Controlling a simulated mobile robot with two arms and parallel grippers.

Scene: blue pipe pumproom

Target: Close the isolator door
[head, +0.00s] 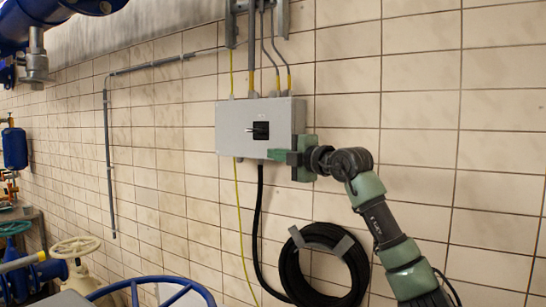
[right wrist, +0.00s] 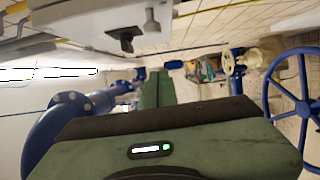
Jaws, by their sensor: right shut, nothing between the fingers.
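The isolator (head: 234,115) is a grey box on the tiled wall, with a black rotary switch (head: 261,130) on its front door. The door looks flat over the box; I cannot tell whether a small gap is left at its edge. My right gripper (head: 273,155) is at the box's lower right corner, shut and empty, its fingers in front of the lower edge. In the right wrist view the shut fingers (right wrist: 158,88) point away, with the box (right wrist: 75,25) and its black switch (right wrist: 124,37) above them. My left gripper is out of view.
Cables run into the box top, and a black cable leaves below. A blue handwheel (head: 135,292), a cream handwheel (head: 77,246) and blue pipes stand at left. The wall right of the box is bare.

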